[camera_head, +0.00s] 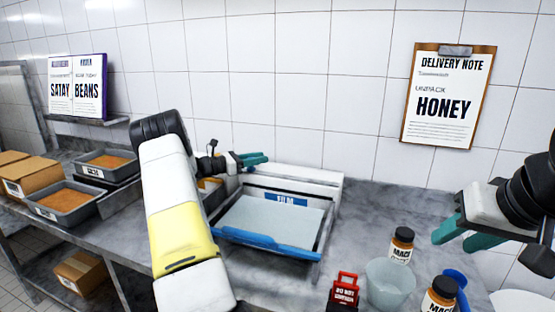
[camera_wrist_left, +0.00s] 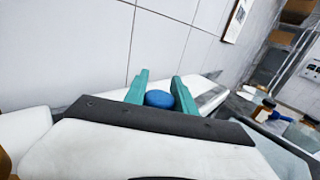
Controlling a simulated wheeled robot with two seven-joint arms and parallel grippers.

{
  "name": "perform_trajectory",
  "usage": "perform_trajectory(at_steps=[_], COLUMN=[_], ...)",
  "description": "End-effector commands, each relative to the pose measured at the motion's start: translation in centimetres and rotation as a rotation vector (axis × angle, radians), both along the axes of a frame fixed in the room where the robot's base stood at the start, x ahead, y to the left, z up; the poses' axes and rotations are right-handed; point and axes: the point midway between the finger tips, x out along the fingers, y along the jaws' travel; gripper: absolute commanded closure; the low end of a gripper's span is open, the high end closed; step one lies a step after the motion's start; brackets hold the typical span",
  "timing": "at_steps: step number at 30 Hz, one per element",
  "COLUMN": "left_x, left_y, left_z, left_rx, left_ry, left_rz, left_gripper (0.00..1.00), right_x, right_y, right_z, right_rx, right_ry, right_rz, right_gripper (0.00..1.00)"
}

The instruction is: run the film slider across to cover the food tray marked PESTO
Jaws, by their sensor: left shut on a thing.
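The film dispenser (camera_head: 275,212) stands at the middle of the counter, a pale box with a blue label reading FILM and a blue front bar (camera_head: 265,244). My left gripper (camera_head: 262,158) is above its back left part. In the left wrist view, my left gripper (camera_wrist_left: 160,88) is shut on a round blue knob (camera_wrist_left: 159,99), which seems to be the film slider's. A tray with orange food (camera_head: 210,184) is partly hidden behind my left arm. I can read no PESTO mark. My right gripper (camera_head: 458,236) is open and empty at the right.
Grey food trays (camera_head: 72,202) and cardboard boxes (camera_head: 30,177) stand on the left counter. A clipboard (camera_head: 449,97) reading HONEY hangs on the wall.

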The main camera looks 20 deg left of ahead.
Motion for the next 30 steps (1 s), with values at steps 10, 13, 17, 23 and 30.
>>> perform_trajectory(at_steps=[10,13,17,23,30], left_x=[0.0,0.0,-0.7,-3.2,-5.3], left_y=[0.0,0.0,0.8,3.3,5.3], left_z=[0.0,0.0,0.0,0.0,0.0], left_rx=[0.0,0.0,0.001,0.0,-0.001], left_ry=[0.0,0.0,-0.001,0.0,-0.001], left_rz=[0.0,0.0,0.002,0.004,0.001], left_gripper=[0.46,0.46,0.46,0.46,0.46], right_x=[0.0,0.0,0.0,0.0,0.0], right_y=[0.0,0.0,0.0,0.0,0.0], right_z=[0.0,0.0,0.0,0.0,0.0], right_rx=[0.0,0.0,0.0,0.0,0.0], right_ry=[0.0,0.0,0.0,0.0,0.0], right_rz=[0.0,0.0,0.0,0.0,0.0], right_gripper=[0.6,0.6,0.6,0.6,0.6])
